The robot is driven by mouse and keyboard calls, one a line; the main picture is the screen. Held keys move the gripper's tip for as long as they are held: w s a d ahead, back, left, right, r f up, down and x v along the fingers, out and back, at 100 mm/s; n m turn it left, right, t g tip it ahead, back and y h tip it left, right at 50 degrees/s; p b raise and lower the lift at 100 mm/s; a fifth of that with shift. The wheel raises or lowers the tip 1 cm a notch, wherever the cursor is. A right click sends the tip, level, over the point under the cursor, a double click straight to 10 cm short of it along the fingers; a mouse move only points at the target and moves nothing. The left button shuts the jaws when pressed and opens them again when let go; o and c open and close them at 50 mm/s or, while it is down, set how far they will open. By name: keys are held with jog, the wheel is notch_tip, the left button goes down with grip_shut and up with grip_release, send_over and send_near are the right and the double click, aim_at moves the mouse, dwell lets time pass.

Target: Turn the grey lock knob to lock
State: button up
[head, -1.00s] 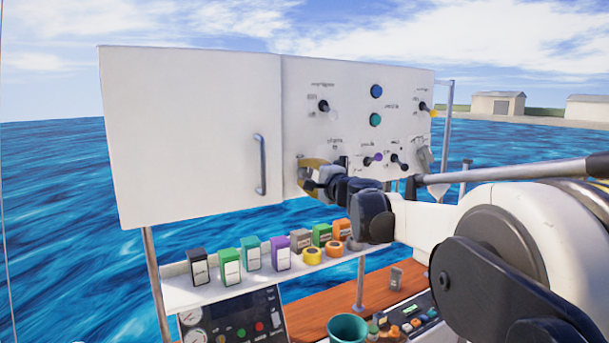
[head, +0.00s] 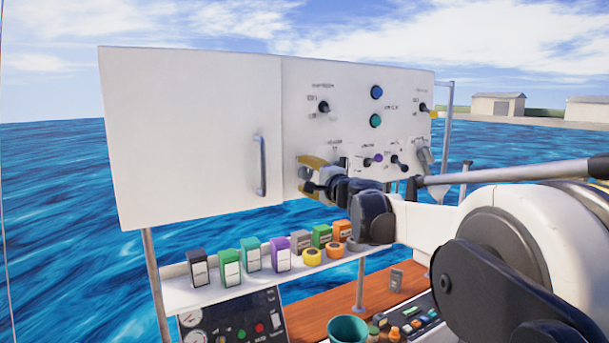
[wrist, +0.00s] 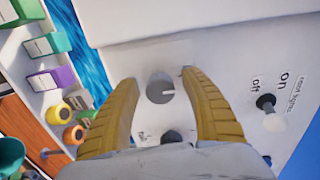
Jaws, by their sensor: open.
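The grey lock knob (wrist: 160,89) shows in the wrist view as a round knob with a pale line on its face, pointing to the right. It is set on the white panel (head: 352,108). My gripper (wrist: 158,75) is open, with its two yellow fingers on either side of the knob and gaps between them and it. In the head view my gripper (head: 304,173) is at the panel's lower left, beside the door seam, and it hides the knob there. Part of a label shows below the knob in the wrist view, too small to read.
A black toggle switch (wrist: 266,103) marked on and off is right of the knob. A white door (head: 190,135) with a grey handle (head: 260,165) is left of the panel. A shelf (head: 180,292) below holds several coloured boxes and tape rolls.

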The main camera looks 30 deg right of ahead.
jog(key=s, duration=1.2)
jog(key=shift+d, duration=0.2)
jog(key=shift+w, duration=0.1)
jog(key=s+a+f+n+g+y+b, duration=0.1)
jog(key=s+a+f+n+g+b, duration=0.2)
jog(key=a+f, duration=0.4)
jog(key=s+a+f+n+y+b, duration=0.1)
jog(key=s+a+f+n+b, duration=0.2)
jog(key=a+f+b, duration=0.45)
jog(key=s+a+f+n+g+y+b, duration=0.2)
jog(key=s+a+f+n+b, duration=0.15)
jog(key=f, duration=0.65)
jog(key=s+a+f+n+g+h+b, duration=0.1)
jog(key=s+f+b, duration=0.4)
jog(key=f, duration=0.5)
jog(key=s+a+f+n+g+h+b, duration=0.1)
jog(key=s+f+n+g+h+b, duration=0.1)
jog(key=f, duration=0.9)
jog(key=s+a+f+n+g+h+b, duration=0.1)
jog(key=s+f+n+g+b, duration=0.1)
jog(key=s+f+n+b, duration=0.3)
jog(key=s+f+b, duration=0.3)
jog(key=s+f, duration=0.2)
jog(key=f, duration=0.1)
jog(key=shift+s+a+g+h, duration=0.3)
jog(key=shift+a+g, duration=0.05)
jog(key=shift+g, duration=0.05)
